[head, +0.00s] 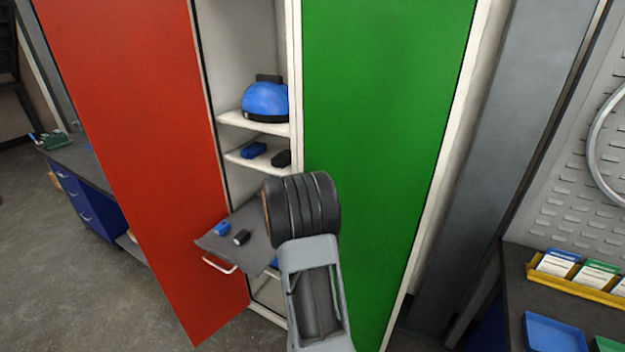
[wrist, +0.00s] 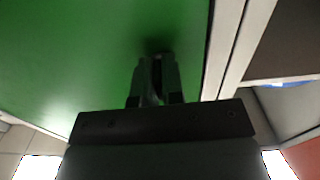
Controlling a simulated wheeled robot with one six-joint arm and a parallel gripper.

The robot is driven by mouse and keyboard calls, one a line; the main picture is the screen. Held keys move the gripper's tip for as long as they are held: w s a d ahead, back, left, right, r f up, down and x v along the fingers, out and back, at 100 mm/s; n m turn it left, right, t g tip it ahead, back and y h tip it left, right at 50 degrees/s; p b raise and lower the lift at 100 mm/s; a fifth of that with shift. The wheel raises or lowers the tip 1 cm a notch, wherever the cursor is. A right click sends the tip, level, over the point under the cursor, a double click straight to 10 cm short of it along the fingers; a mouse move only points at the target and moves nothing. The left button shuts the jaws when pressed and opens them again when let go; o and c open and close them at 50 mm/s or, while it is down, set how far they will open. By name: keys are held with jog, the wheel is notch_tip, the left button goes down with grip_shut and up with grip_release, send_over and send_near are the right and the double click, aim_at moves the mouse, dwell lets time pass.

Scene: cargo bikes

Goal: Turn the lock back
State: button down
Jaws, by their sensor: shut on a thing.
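The green locker door (head: 385,130) stands closed and upright; it also fills the left of the wrist view (wrist: 70,60). My gripper (wrist: 157,62) points straight at this door near its edge, its two fingers close together. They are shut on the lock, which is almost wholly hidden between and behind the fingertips. A dark patch or shadow lies on the green panel just beyond the tips. In the head view my arm covers the gripper and the lock, so the lock's angle cannot be told.
A red door (head: 140,130) stands open at left. Between the doors, shelves hold a blue helmet (head: 266,101) and small blue and black items. A grey tray (head: 245,222) with a handle juts out beside my arm. A workbench (head: 515,290) with trays stands at right.

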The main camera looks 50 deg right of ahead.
jog(key=c, duration=1.2)
grip_release()
jog(key=shift+c, duration=0.2)
jog(key=b+v, duration=0.3)
jog(key=v, duration=1)
jog(key=shift+a, duration=0.4)
